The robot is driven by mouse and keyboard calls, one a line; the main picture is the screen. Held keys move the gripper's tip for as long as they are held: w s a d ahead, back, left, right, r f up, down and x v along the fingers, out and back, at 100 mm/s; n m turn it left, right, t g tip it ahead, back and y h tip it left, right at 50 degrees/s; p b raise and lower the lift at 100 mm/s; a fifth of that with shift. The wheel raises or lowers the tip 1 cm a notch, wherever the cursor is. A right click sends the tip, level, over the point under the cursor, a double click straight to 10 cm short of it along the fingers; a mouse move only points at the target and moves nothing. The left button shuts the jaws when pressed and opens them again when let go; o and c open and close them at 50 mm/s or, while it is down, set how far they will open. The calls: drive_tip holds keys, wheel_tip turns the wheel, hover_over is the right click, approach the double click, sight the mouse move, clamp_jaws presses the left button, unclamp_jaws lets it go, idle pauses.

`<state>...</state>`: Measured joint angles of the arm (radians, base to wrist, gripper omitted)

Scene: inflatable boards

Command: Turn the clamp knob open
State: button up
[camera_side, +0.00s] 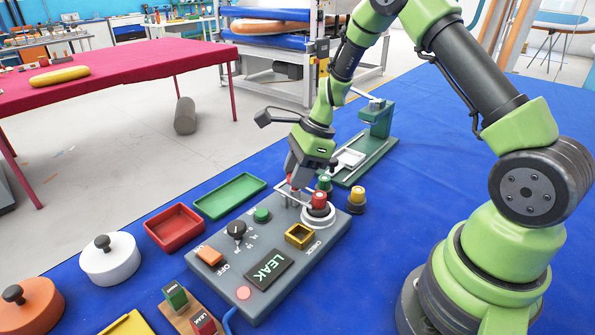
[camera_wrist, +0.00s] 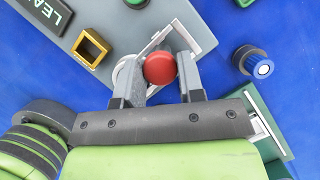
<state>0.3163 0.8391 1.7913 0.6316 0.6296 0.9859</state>
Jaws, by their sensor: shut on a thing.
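The grey console (camera_side: 222,262) lies on the blue surface. Near its far end, my gripper (camera_side: 293,178) points down. In the wrist view, my gripper (camera_wrist: 162,82) is shut on a round red knob (camera_wrist: 160,68), one finger on each side of it. I take this to be the clamp knob. A pale metal clamp frame (camera_wrist: 186,38) runs beside the knob; it also shows in the side view (camera_side: 283,190). A white ring (camera_side: 318,219) with a red-topped part (camera_side: 319,199) stands next to my fingers. My fingers partly hide the knob.
The console also bears a yellow square socket (camera_side: 300,236), a LEAK display (camera_side: 269,269), a green button (camera_side: 262,215) and a black dial (camera_side: 236,229). A yellow-topped valve (camera_side: 357,197) and a green stand (camera_side: 375,150) are close by. A blue-topped valve (camera_wrist: 262,69) stands off the console.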

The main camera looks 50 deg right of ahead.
drive_tip(key=n, duration=0.2)
drive_tip(key=n+g, duration=0.1)
drive_tip(key=n, duration=0.1)
drive_tip(key=shift+w+n+g+y, duration=0.15)
drive_tip(key=shift+n+g+y, duration=0.15)
drive_tip(key=shift+y, duration=0.1)
drive_tip(key=n+g, duration=0.1)
drive_tip(key=n, duration=0.2)
drive_tip(key=shift+n, duration=0.3)
drive_tip(key=n+g, duration=0.1)
drive_tip(key=n, duration=0.2)
drive_tip(key=shift+w+n+g, duration=0.1)
drive_tip(key=shift+n+g, duration=0.2)
drive_tip(key=shift+g, duration=0.1)
drive_tip(key=shift+n+g+h, duration=0.5)
drive_tip(key=shift+n+g, duration=0.1)
drive_tip(key=shift+n, duration=1.3)
drive_tip(key=o, duration=0.9)
drive_tip(key=shift+w, duration=0.1)
drive_tip(key=v, duration=1)
